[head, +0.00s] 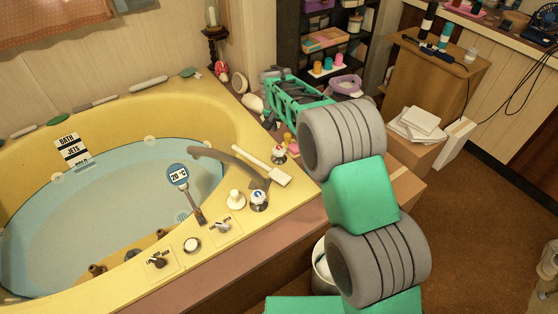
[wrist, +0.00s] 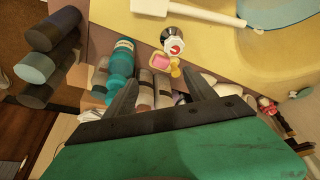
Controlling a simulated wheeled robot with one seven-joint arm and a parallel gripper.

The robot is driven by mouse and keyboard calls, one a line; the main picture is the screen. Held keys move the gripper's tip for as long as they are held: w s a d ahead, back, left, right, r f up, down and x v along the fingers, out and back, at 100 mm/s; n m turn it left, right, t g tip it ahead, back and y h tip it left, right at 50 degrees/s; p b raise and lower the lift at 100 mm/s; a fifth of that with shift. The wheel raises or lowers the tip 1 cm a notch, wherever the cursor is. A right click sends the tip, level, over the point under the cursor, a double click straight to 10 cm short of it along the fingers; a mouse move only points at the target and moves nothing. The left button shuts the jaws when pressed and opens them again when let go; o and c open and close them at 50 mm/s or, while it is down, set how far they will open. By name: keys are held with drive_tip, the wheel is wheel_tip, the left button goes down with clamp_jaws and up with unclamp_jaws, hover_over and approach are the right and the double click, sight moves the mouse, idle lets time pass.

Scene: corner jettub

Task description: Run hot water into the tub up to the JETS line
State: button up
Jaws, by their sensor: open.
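The yellow corner tub (head: 215,95) holds bluish water (head: 110,225). A label (head: 72,150) on its inner wall reads BATH, JETS and a lower word I cannot read clearly; the water surface is near its bottom edge, below JETS. A round gauge (head: 177,175) reads 20 °C. The curved spout (head: 225,162) reaches over the water; I see no stream. The red-marked hot knob (head: 278,153) also shows in the wrist view (wrist: 173,42), ahead of my gripper and apart from it. My gripper (wrist: 160,80) is open and empty. The blue-marked knob (head: 259,200) is nearer the front.
A white-handled brush (head: 262,165) lies on the rim beside the hot knob. A teal bottle (wrist: 121,62) and other bottles stand near my fingers. Dials (head: 192,245) sit on the front rim. A cardboard box (head: 408,185) and dark shelf (head: 290,40) stand beyond the tub.

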drive_tip(key=b, duration=0.1)
hover_over(279, 147)
drive_tip(key=s+a, duration=0.1)
drive_tip(key=s, duration=0.2)
wheel_tip(279, 147, down, 10)
drive_tip(key=r, duration=0.1)
drive_tip(key=shift+m, duration=0.3)
drive_tip(key=b+x, duration=0.1)
drive_tip(key=x, duration=0.7)
drive_tip(key=shift+w+d+r, duration=0.1)
drive_tip(key=shift+w, duration=0.05)
drive_tip(key=c, duration=1.4)
